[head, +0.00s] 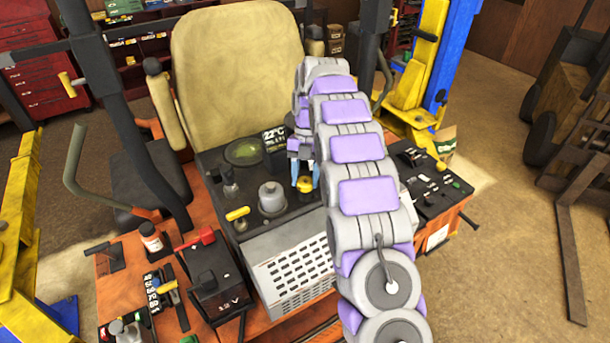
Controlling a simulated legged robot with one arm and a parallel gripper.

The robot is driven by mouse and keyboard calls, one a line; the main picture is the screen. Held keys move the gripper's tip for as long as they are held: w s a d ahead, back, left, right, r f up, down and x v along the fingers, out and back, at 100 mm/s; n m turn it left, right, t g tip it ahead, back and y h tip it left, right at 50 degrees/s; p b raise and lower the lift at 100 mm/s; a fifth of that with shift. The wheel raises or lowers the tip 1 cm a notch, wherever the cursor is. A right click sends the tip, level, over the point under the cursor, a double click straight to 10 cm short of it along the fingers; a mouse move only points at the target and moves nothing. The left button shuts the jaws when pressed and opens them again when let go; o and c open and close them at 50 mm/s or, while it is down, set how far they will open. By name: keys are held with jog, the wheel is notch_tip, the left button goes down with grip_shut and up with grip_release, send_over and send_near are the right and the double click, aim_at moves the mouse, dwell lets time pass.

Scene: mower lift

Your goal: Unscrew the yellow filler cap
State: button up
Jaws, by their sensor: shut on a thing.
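The yellow filler cap (305,184) sits on the dark panel in front of the beige seat, just left of my arm. My gripper (304,177) points down from the end of my arm, with its blue-grey fingers around the cap. It is shut on the cap. The fingers hide part of the cap, and the cap's base and thread are hard to make out at this size.
A grey round cap (271,197) and a yellow T-handle (238,214) stand left of my gripper. A black 12 V battery (215,283) with a red clamp lies lower left. A white vented grille (300,262) is below. A control box (428,185) is to the right.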

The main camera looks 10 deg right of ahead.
jog(key=shift+r+n+h+p, duration=0.1)
jog(key=shift+n+h+p, duration=0.2)
jog(key=shift+n+p, duration=0.4)
jog(key=shift+a+n, duration=0.1)
jog(key=shift+n, duration=0.5)
jog(key=o, duration=1.2)
jog(key=shift+c, duration=0.2)
jog(key=shift+f, duration=0.2)
